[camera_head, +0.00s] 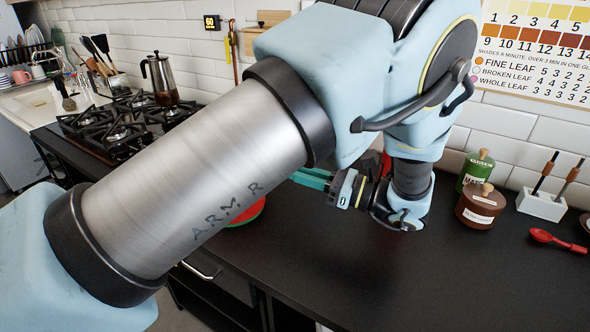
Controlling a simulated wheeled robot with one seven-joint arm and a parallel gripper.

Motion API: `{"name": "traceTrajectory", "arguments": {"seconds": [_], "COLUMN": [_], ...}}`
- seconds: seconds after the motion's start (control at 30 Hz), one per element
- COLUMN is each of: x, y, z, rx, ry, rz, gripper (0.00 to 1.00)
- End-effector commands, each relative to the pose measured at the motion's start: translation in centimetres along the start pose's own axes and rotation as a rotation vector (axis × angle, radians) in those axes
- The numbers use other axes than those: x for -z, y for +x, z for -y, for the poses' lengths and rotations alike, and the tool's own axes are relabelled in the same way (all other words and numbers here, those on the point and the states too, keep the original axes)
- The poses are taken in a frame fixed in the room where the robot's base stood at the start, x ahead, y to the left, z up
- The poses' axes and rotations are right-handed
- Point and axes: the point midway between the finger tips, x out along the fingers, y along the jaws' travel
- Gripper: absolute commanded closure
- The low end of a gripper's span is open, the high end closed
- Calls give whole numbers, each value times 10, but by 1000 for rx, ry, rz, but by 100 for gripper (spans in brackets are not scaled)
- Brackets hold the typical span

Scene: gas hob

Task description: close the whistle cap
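No whistle cap can be made out in the head view; my arm covers the middle of the picture. My gripper (312,179) shows as teal fingers pointing left, low over the black counter. The fingertips are partly hidden behind my large silver arm link, so I cannot tell whether they are open or hold anything. A red rounded thing with a green edge (250,214) peeks out under the arm link, left of and below the gripper in the picture. Most of it is hidden, and I cannot tell whether it is a kettle.
A gas hob (120,125) with a glass-and-metal pot (160,80) is at the left back. The front counter (400,285) is clear.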

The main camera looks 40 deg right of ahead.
Motion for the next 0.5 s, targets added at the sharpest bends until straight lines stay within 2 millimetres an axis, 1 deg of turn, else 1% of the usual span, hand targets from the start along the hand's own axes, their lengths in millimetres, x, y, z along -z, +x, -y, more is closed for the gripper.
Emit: {"name": "traceTrajectory", "arguments": {"seconds": [0.37, 0.4, 0.5], "x": [1, 1, 1], "y": [1, 1, 1], "z": [0, 0, 0], "rx": [-1, -1, -1], "ry": [1, 1, 1], "rz": [3, 3, 3], "gripper": [100, 78, 67]}}
